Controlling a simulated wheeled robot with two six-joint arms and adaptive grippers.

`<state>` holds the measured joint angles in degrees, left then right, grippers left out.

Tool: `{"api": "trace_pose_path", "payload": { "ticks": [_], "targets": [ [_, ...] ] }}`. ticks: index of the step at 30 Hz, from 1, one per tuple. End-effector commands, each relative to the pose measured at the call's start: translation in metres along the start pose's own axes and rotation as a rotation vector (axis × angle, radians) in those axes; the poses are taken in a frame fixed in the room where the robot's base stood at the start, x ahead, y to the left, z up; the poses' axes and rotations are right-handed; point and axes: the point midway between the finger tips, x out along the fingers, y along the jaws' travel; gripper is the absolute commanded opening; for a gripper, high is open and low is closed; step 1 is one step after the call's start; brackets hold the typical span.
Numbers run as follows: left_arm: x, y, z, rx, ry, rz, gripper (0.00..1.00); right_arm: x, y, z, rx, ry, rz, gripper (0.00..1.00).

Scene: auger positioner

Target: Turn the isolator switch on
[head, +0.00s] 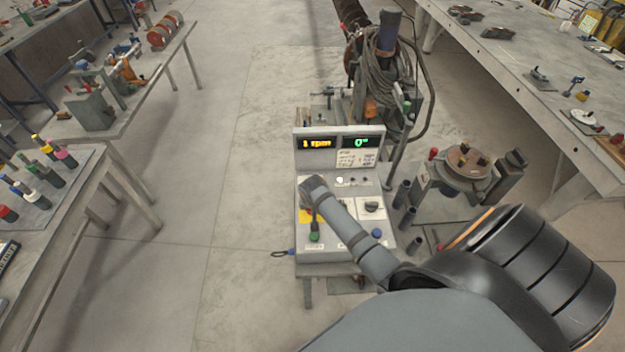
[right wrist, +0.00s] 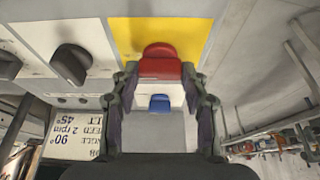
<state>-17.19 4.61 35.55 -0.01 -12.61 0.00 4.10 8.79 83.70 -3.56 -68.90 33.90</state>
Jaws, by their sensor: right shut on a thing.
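The isolator switch is a red handle (right wrist: 160,62) on a yellow plate (right wrist: 185,35) in the right wrist view. My right gripper (right wrist: 160,80) is shut on the red handle, one finger on each side. In the head view, my right arm comes in from the lower right, and its end covers the handle. Part of the yellow plate (head: 303,216) shows there, on the left of the grey control panel (head: 328,254). The displays (head: 338,143) are lit and read 1 rpm and 0°. I cannot tell the switch's position. My left gripper is not in view.
A blue part (right wrist: 159,103) shows below the handle in the wrist view. Benches with tools stand left and right; the floor (head: 235,130) left of the panel is clear.

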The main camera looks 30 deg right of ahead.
Motion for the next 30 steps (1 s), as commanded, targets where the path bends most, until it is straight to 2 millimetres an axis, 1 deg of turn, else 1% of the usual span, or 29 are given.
{"api": "trace_pose_path", "payload": {
  "ticks": [1,9,10,14,15,22,25,28,30],
  "targets": [
    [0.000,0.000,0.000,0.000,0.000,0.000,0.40,-0.001,-0.001,-0.003,0.003,0.007,-0.001,0.14],
    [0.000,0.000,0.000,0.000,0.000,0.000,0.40,-0.001,-0.001,-0.003,0.002,0.007,-0.002,0.14],
    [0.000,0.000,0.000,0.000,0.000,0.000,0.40,-0.001,-0.001,-0.003,0.002,0.007,-0.002,0.49],
    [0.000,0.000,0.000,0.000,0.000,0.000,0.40,-0.001,0.000,-0.002,0.002,0.005,-0.001,0.67],
    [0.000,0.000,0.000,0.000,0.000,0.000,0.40,-0.001,0.000,-0.002,0.002,0.004,-0.001,0.68],
    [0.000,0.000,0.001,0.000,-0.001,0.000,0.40,-0.001,0.000,-0.001,0.001,0.002,-0.001,0.68],
    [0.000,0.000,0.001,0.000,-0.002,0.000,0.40,-0.005,0.000,-0.001,0.001,0.003,-0.001,0.68],
    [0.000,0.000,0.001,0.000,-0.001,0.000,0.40,-0.019,0.000,-0.001,0.001,0.004,-0.002,0.68],
    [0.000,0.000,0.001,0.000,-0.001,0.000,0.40,-0.036,-0.001,-0.001,0.001,0.005,-0.003,0.68]
  ]
}}
